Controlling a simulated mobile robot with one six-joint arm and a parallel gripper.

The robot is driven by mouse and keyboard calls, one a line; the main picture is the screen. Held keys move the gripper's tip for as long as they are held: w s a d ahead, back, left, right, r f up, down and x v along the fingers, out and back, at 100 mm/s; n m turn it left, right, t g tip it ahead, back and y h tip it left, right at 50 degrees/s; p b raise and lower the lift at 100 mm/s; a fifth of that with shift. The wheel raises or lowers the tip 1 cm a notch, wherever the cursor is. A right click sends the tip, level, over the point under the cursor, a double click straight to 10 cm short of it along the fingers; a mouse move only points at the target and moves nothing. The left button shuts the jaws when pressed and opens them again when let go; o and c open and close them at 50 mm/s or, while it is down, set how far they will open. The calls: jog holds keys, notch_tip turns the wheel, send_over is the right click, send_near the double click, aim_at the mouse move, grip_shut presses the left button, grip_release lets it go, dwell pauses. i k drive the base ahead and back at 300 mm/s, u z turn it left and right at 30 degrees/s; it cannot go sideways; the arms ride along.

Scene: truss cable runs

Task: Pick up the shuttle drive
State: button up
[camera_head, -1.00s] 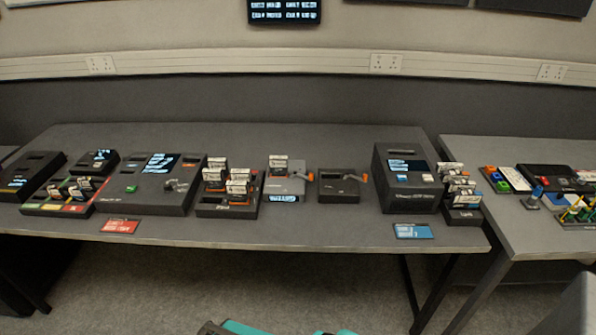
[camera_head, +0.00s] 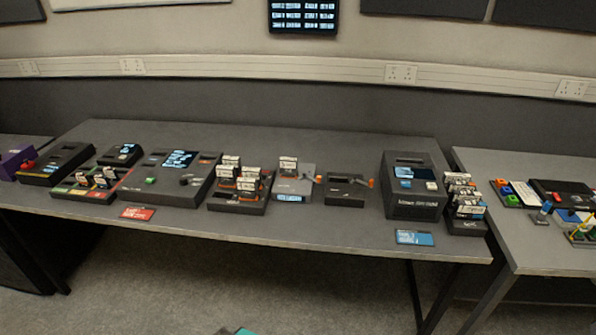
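Several small drives with white labels are on the dark table. Some stand in a black rack (camera_head: 237,206) near the middle. One drive (camera_head: 289,161) stands upright in a grey dock (camera_head: 294,186) right of that rack. More drives (camera_head: 462,195) stand in a narrow rack (camera_head: 468,227) at the table's right end. The labels are too small to read, so I cannot tell which is the shuttle drive.
A small black device (camera_head: 346,190) with an orange-tipped lever sits beside the grey dock. A large black unit (camera_head: 413,186) stands farther right. Red (camera_head: 137,213) and blue (camera_head: 414,238) cards lie along the front edge. A second table (camera_head: 513,235) stands at right behind a gap.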

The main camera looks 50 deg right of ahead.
aim_at(288, 166)
jog(key=u, duration=0.1)
jog(key=i, duration=0.95)
jog(key=z, duration=0.15)
